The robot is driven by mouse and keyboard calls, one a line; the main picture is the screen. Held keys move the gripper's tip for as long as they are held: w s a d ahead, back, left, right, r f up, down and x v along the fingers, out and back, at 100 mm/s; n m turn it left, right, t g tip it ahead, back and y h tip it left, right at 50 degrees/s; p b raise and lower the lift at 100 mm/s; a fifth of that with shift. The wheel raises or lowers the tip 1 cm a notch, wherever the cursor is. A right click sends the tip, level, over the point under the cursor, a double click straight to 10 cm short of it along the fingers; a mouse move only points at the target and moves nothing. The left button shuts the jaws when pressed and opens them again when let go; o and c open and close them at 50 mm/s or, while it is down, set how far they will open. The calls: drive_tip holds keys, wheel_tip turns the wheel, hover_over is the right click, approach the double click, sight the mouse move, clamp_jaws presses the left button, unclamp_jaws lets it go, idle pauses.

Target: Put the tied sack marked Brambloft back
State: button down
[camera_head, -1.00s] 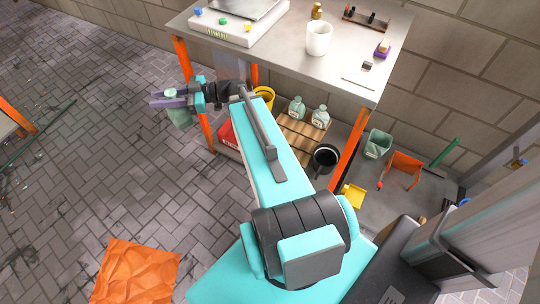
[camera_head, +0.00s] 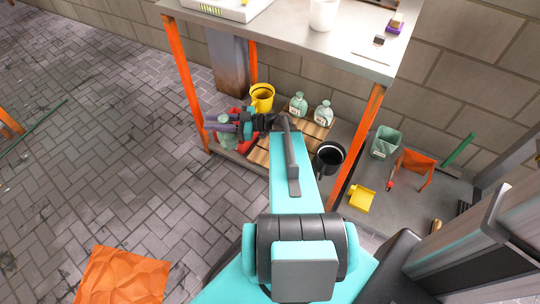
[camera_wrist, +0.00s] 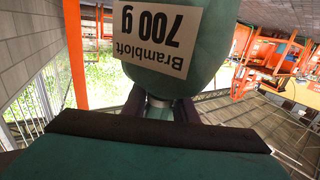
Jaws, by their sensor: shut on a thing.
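The green tied sack (camera_wrist: 165,85) fills the top middle of the wrist view, its white label reading "Brambloft 700 g" upside down. My gripper (camera_wrist: 158,108) is shut on its narrow neck. In the head view my gripper (camera_head: 222,126) is at the left end of the table's lower shelf, by the front left orange leg, with the sack (camera_head: 228,141) hanging under it. Two similar pale green tied sacks, one (camera_head: 298,105) and another (camera_head: 323,114), stand on the slatted wooden board (camera_head: 290,131) on that shelf. I cannot tell whether the held sack touches anything.
A yellow bucket (camera_head: 262,97) and a black bucket (camera_head: 328,158) flank the board. A red item (camera_head: 246,142) is partly hidden behind my gripper. The metal tabletop (camera_head: 280,35) is above. An orange crumpled sheet (camera_head: 122,276) lies on the floor.

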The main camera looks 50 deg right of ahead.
drive_tip(key=s+d+f+b, duration=0.2)
drive_tip(key=s+f+b, duration=0.1)
drive_tip(key=f, duration=0.3)
drive_tip(key=s+d+f+m+t+h+b, duration=0.1)
drive_tip(key=s+d+f+b, duration=0.2)
drive_tip(key=f, duration=0.4)
drive_tip(key=s+d+f+h+b, duration=0.1)
drive_tip(key=s+d+f+b, duration=0.1)
drive_tip(key=f, duration=0.4)
drive_tip(key=shift+s+d+f+m+t+b, duration=0.35)
drive_tip(key=shift+s+b, duration=0.55)
drive_tip(key=shift+b, duration=0.35)
drive_tip(key=shift+d, duration=0.1)
drive_tip(key=w+d+b, duration=0.1)
drive_tip(key=w+d, duration=0.2)
drive_tip(key=d, duration=0.3)
drive_tip(key=w+d+f+b, duration=0.1)
drive_tip(key=w+d+b, duration=0.1)
drive_tip(key=w+d, duration=0.2)
drive_tip(key=shift+w+d, duration=0.15)
drive_tip(key=shift+d, duration=1.2)
drive_tip(key=shift+d+f, duration=0.1)
drive_tip(key=shift+f, duration=0.05)
